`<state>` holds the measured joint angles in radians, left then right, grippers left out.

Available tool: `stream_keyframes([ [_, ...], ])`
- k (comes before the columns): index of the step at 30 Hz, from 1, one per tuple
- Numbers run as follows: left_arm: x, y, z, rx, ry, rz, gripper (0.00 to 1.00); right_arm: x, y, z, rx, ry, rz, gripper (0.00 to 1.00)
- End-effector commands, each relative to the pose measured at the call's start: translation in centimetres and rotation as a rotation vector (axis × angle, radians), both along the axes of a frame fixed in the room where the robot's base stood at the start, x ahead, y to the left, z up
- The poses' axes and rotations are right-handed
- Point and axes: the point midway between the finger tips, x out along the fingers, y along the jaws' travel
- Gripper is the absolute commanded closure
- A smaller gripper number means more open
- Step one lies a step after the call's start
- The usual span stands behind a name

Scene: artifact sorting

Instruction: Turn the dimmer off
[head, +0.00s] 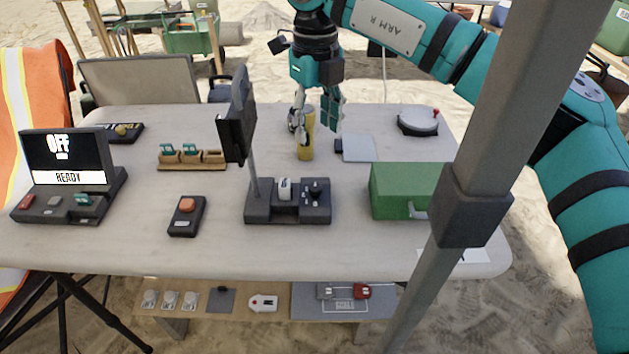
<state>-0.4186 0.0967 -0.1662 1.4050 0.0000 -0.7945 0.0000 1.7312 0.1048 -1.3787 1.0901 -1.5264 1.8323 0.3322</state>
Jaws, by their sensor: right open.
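No part in view is legibly marked as the dimmer. A dark control box (258,214) stands at the table's front middle, with a pale part (285,189) and a black knob (316,190) on top and a post with a dark panel (237,115) rising from its left. A console (68,177) at the left has a screen reading "OFF" and "READY". My right gripper (317,122) is open over the back middle of the table, behind the control box. A yellow cylinder (306,150) stands upright between or just behind its fingers; I cannot tell whether they touch. My left gripper is out of view.
A box with an orange button (187,215) is at the front left. A wooden holder (192,159) is behind it. A green case (405,190) stands at the right, a round white-topped device (418,121) at the back right. A grey post (470,190) crosses the right side.

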Motion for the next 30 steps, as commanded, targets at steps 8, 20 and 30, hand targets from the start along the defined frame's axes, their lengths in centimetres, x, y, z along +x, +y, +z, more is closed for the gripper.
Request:
stream_keyframes([
  [8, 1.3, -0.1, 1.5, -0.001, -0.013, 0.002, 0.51, -0.1, 0.0, -6.5, 0.003, 0.003, 0.001, 0.51],
  [20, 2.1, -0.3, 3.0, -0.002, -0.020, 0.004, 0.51, 0.0, 0.1, -13.3, 0.005, 0.002, 0.000, 0.51],
  [30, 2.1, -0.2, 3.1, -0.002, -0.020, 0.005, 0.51, 0.0, 0.0, -14.4, 0.004, 0.000, 0.000, 0.51],
])
